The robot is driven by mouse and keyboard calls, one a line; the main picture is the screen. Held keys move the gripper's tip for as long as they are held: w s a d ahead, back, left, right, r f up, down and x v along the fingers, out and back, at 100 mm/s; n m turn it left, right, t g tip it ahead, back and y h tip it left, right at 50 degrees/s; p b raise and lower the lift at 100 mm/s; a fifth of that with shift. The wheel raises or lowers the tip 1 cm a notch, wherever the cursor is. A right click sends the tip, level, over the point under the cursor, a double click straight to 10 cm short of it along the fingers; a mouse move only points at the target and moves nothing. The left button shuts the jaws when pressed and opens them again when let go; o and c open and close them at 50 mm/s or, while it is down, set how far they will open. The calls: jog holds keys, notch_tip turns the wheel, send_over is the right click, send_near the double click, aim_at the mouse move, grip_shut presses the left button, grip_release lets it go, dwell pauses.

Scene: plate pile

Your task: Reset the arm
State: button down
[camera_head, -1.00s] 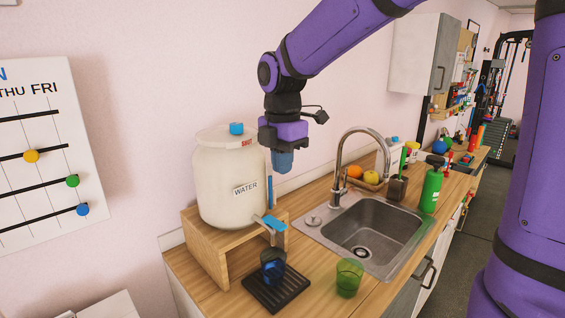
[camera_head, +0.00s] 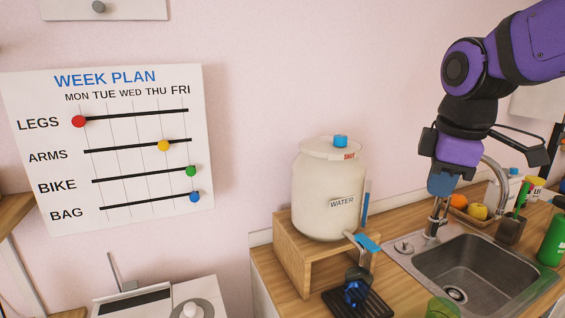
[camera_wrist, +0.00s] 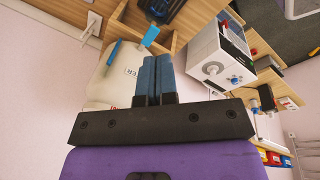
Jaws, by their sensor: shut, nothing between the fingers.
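My purple and black arm comes in from the upper right of the head view. My gripper (camera_head: 439,190) hangs there pointing down, its blue fingers shut and empty, in front of the tap and behind-left of the sink basin in the picture. In the wrist view its two blue fingers (camera_wrist: 157,78) lie side by side, touching, with nothing between them. The white water dispenser (camera_head: 322,195) stands left of the gripper on a wooden stand (camera_head: 290,255), apart from it. The dispenser also shows in the wrist view (camera_wrist: 105,85), partly behind the fingers.
A dark blue cup (camera_head: 355,290) stands on a black drip tray (camera_head: 338,303) below the dispenser's spout. A green glass (camera_head: 442,309) is at the bottom edge. The sink (camera_head: 480,265), tap (camera_head: 497,170), fruit and bottles lie right. A week plan board (camera_head: 60,215) hangs left.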

jog(key=s+d+m+t, duration=0.3)
jog(key=s+d+m, duration=0.1)
jog(key=s+m, duration=0.8)
jog(key=shift+s+d+f+m, duration=0.15)
jog(key=shift+d+f+m, duration=0.1)
jog(key=shift+d+m, duration=0.15)
